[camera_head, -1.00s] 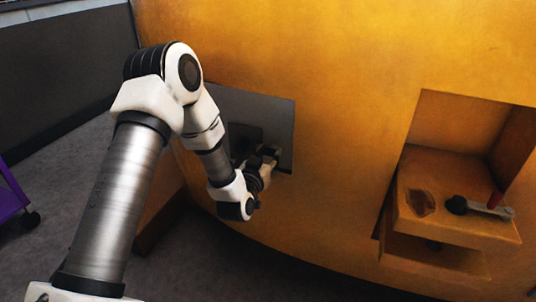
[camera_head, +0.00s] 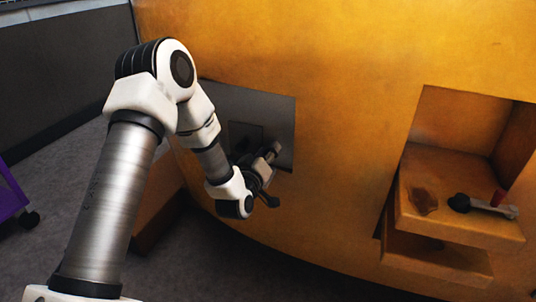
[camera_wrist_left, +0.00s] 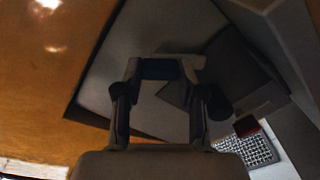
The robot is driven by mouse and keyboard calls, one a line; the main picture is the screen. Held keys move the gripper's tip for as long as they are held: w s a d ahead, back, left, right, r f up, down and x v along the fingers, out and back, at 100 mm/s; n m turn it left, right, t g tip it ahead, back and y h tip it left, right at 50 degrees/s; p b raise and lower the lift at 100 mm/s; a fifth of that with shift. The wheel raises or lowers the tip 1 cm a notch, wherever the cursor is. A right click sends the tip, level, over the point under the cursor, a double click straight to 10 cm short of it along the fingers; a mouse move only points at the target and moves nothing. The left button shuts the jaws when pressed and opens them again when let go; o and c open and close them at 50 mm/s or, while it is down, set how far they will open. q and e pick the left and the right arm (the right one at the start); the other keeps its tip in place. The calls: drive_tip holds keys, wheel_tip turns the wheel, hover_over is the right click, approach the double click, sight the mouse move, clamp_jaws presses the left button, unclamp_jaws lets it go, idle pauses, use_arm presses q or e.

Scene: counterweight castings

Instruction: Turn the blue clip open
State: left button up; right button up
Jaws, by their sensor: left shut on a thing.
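The blue clip (camera_wrist_left: 160,69) shows in the left wrist view as a dark blue bar between my fingertips, in front of a grey recessed panel. My left gripper (camera_wrist_left: 161,75) is shut on it, with one finger at each end. In the head view my left gripper (camera_head: 271,156) is at the grey recess in the yellow casting. There the clip is too small and too covered by the gripper to make out.
The yellow casting (camera_head: 340,60) fills most of the head view. The grey recess (camera_head: 277,112) has a dark plate inside. At right, an open pocket holds a ledge (camera_head: 450,190) with a red-tipped lever (camera_head: 490,207). A purple cart (camera_head: 10,200) stands far left.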

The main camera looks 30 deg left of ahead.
use_arm(q)
drive_tip(key=n+b, duration=0.1)
drive_tip(key=n, duration=0.1)
drive_tip(key=n+b, duration=0.1)
drive_tip(key=n, duration=0.2)
drive_tip(key=shift+f+n, duration=0.2)
drive_tip(key=shift+n, duration=0.1)
drive_tip(key=n+b, duration=0.2)
drive_tip(key=n, duration=0.3)
drive_tip(key=shift+a, duration=0.1)
drive_tip(key=o, duration=1.1)
drive_tip(key=shift+o, duration=0.2)
drive_tip(key=v, duration=0.7)
drive_tip(key=shift+s, duration=0.25)
